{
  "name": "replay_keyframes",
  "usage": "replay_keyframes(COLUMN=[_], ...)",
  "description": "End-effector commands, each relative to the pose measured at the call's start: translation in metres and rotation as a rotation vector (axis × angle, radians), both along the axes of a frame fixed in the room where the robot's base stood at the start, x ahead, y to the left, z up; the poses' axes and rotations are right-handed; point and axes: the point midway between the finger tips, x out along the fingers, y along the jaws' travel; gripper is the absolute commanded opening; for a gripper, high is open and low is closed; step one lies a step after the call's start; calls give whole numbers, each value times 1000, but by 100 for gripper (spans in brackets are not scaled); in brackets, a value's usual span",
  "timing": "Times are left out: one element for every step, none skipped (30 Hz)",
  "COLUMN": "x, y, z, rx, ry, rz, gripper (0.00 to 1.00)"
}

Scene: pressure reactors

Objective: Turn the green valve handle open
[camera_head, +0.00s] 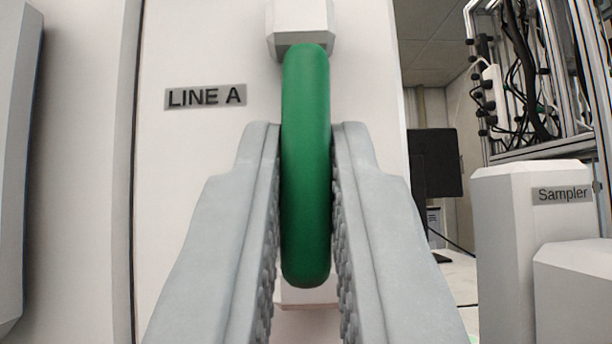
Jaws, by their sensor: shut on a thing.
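The green valve handle (306,110) is a thick, rounded bar in the middle of the view. It hangs upright, straight down from a white block (301,20) on the white panel. My gripper (306,150) is shut on the handle, with one grey finger on its left side and one on its right. The ridged inner faces of the fingers lie along the handle's lower part. The handle's lower end shows between the fingers.
A "LINE A" label (205,96) is on the panel left of the handle. At the right stand a white housing marked "Sampler" (562,195), a dark monitor (436,162) and a metal frame with black cables (530,70). A white vertical body (15,150) edges the far left.

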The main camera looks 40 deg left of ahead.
Motion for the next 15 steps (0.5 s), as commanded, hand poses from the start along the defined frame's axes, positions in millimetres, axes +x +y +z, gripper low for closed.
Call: replay_keyframes(x=[1, 1, 1, 1, 1, 1, 1, 1, 1, 1, 1, 1, 1, 1, 1], y=[-1, -1, -1, -1, -1, -1, -1, -1, -1, -1, -1, -1, -1, -1, -1], z=[-1, -1, -1, -1, 0, 0, 0, 0, 0, 0, 0, 0, 0, 0, 0], rx=[-11, -18, -25, -30, -33, -37, -38, -39, -42, -43, -43, -44, -44, -43, -43], ry=[-8, -12, -17, -20, -23, -25, -28, -29, -30, -31, -31, -32, -32, -32, -32], rz=[-1, -1, -1, -1, -1, -1, -1, -1, -1, -1, -1, -1, -1, -1, -1], gripper=[0, 0, 0, 0, 0, 0, 0, 0, 0, 0, 0, 0, 0, 0, 0])
